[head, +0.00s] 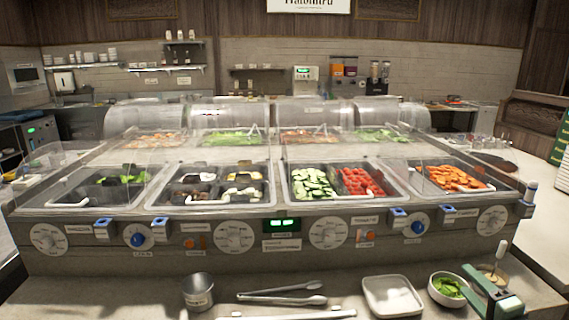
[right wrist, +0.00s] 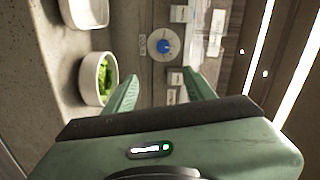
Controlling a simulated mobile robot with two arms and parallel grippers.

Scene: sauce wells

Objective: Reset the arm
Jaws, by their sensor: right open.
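My right gripper (head: 479,284) is green and sits at the lower right of the head view, above the front counter. In the right wrist view its two fingers (right wrist: 163,88) are spread apart with nothing between them. It is just right of a white bowl of green leaves (head: 448,291), which also shows left of the fingers in the right wrist view (right wrist: 88,80). My left gripper is in neither view.
A small bowl with an upright spoon (head: 501,252) is partly hidden behind my right gripper. A square white dish (head: 392,297), tongs (head: 282,298) and a metal cup (head: 198,293) are on the front counter (head: 130,299). The glass-covered food station stands behind.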

